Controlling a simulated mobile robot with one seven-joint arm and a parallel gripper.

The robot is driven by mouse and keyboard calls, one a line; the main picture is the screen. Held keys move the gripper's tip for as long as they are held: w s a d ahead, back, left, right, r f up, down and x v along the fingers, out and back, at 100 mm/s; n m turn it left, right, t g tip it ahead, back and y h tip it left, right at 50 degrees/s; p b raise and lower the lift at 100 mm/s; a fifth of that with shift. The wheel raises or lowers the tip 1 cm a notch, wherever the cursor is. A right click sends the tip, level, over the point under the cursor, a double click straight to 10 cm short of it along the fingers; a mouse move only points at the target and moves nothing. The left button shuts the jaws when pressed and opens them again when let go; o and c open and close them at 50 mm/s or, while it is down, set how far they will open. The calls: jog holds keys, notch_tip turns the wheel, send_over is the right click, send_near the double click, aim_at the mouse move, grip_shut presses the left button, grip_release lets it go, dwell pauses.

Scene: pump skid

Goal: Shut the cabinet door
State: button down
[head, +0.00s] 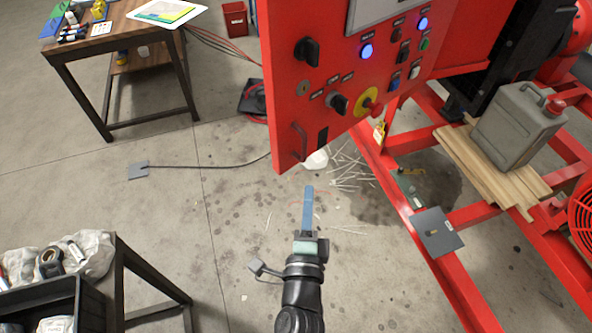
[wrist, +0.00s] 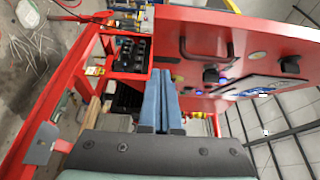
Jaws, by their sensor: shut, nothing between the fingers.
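The red cabinet door (head: 345,75) carries knobs, lit blue buttons and a yellow-and-red stop button; its outer face also shows in the wrist view (wrist: 230,40). A dark handle (head: 298,141) sits near its lower left corner and shows in the wrist view (wrist: 206,42). The door seems to stand out at an angle from the cabinet, but how wide is unclear. My gripper (head: 308,190) is shut and empty, its blue fingers together, just below the door's lower edge in the head view. In the wrist view its fingers (wrist: 160,85) point toward the door's side; contact cannot be told.
The red skid frame (head: 420,235) runs along the right, with a grey jerrycan (head: 520,122) on wooden boards. A wooden table (head: 115,42) stands at the upper left and a black crate (head: 45,305) at the lower left. Floor between is mostly clear, with white sticks and a cable.

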jog(key=w+a+p, duration=0.2)
jog(key=w, duration=0.3)
jog(key=shift+w+a, duration=0.2)
jog(key=shift+w, duration=0.15)
